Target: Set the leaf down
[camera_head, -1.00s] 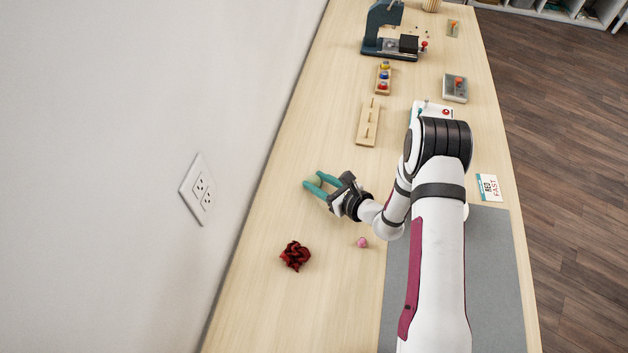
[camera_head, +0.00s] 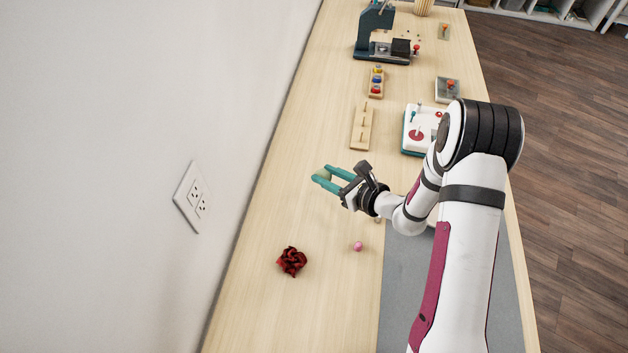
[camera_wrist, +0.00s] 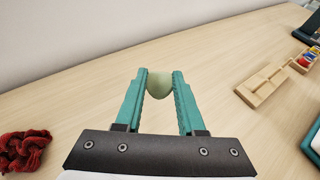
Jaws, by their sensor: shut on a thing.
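My gripper (camera_head: 330,178) is shut on a pale green leaf (camera_wrist: 160,83), which sits between the two teal fingertips in the wrist view. In the head view the leaf (camera_head: 323,173) is a small pale patch at the fingertips, mostly hidden by them. The gripper is over the bare wooden table (camera_head: 290,215), toward the wall side. I cannot tell whether the leaf touches the table.
A dark red crumpled bundle (camera_head: 292,261) and a pink ball (camera_head: 358,246) lie nearer. A pegged wooden rack (camera_head: 361,127), a spool rack (camera_head: 376,83) and a white-topped box (camera_head: 420,128) stand farther back. The wall with an outlet (camera_head: 192,197) borders the left.

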